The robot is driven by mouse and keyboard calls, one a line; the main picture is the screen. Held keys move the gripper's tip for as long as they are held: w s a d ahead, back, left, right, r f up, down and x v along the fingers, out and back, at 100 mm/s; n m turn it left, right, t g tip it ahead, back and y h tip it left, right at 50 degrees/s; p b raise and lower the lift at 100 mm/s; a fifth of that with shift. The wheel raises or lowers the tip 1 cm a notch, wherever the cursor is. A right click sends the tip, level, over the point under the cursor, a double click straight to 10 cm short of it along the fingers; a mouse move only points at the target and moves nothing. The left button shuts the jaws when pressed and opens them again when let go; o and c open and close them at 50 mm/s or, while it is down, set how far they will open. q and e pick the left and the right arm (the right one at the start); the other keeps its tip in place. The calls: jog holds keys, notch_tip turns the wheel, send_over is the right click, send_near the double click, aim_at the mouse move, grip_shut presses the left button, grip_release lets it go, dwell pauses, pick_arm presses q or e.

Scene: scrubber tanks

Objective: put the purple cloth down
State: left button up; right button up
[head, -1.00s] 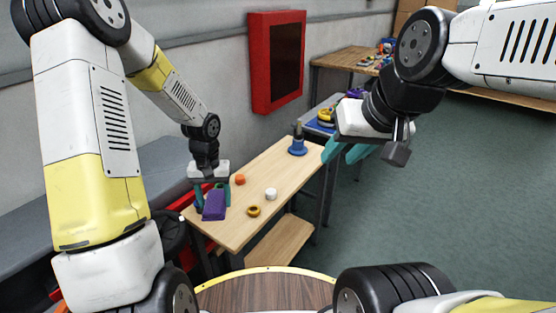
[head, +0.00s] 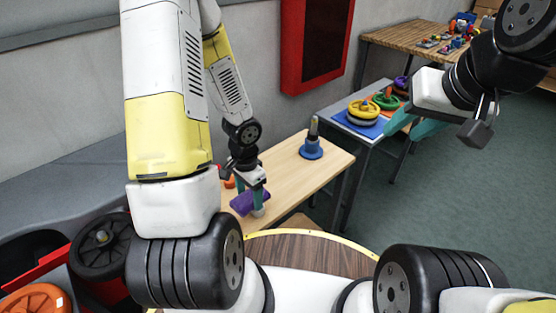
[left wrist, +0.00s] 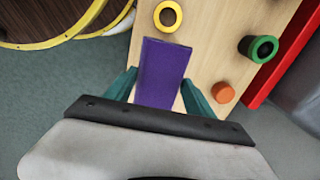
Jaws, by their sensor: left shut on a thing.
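The purple cloth (head: 243,203) is in my left gripper (head: 254,190), over the light wooden table (head: 282,180). In the left wrist view, the cloth (left wrist: 162,72) is a flat purple rectangle between the two teal fingers (left wrist: 160,92). My left gripper is shut on it. I cannot tell whether its underside touches the tabletop. My right gripper (head: 415,125) is up at the right, empty, its teal fingers apart.

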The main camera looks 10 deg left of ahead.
pick_arm(q)
jog(key=w, duration=0.5)
jog(key=w+d+f, duration=0.1)
jog(key=w, duration=0.4)
jog(key=w+d, duration=0.1)
jog(key=w, duration=0.4)
jog(key=shift+d+f, duration=0.1)
jog(key=shift+f, duration=0.2)
jog(key=shift+w+f, duration=0.2)
jog(key=shift+f, duration=1.6)
jog(key=o, duration=1.6)
jog(key=shift+f, duration=0.1)
